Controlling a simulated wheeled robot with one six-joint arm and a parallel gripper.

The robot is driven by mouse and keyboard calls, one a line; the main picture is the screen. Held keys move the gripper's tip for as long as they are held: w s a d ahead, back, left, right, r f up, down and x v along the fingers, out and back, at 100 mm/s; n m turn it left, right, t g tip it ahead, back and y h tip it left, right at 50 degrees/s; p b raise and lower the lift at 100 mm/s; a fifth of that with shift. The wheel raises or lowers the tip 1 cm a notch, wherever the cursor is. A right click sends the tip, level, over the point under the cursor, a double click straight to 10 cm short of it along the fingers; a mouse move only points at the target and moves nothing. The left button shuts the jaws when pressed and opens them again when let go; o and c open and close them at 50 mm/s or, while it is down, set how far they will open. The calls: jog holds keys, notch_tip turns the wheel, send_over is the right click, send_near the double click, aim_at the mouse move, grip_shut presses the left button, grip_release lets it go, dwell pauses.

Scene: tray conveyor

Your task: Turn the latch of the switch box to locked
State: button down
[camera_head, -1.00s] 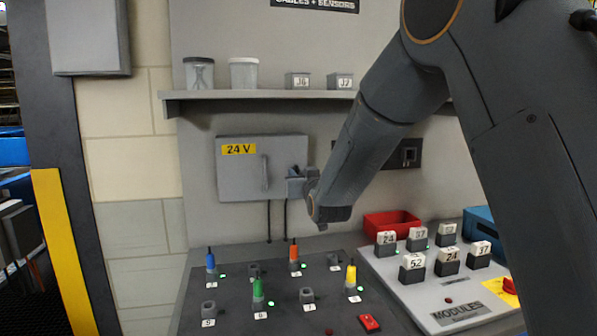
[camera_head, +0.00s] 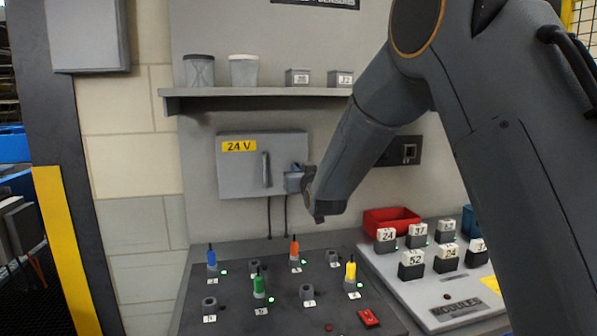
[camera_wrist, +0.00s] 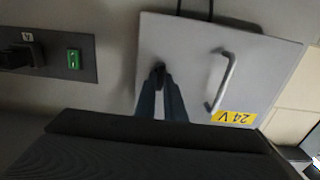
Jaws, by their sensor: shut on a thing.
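The switch box (camera_head: 240,180) is a grey wall box with a yellow 24 V label and a vertical bar handle (camera_head: 266,169) on its closed door. In the wrist view the box (camera_wrist: 195,60) appears upside down, with its handle (camera_wrist: 221,80) to the right of my fingers. My gripper (camera_head: 292,178) is at the box's right edge in the head view. In the wrist view my gripper (camera_wrist: 160,80) is shut on a small dark latch (camera_wrist: 158,67) on the box's face. The fingers hide most of the latch, so its exact angle is hard to tell.
A shelf (camera_head: 270,92) with jars and small boxes runs above the box. Below are a panel with coloured plugs (camera_head: 258,285) and a sloped module board (camera_head: 440,300). A red bin (camera_head: 391,220) stands behind the board. A dark socket plate (camera_wrist: 60,55) is beside the box.

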jog(key=shift+m+b, duration=0.3)
jog(key=shift+b, duration=0.05)
jog(key=shift+w+d+f+m+b, duration=0.1)
jog(key=shift+m+b, duration=3.85)
jog(key=shift+m, duration=0.35)
jog(key=shift+d+f+m+b, duration=0.1)
jog(key=shift+m+b, duration=3.85)
jog(key=shift+m, duration=0.35)
jog(key=c, duration=1.8)
grip_release()
jog(key=shift+c, duration=0.2)
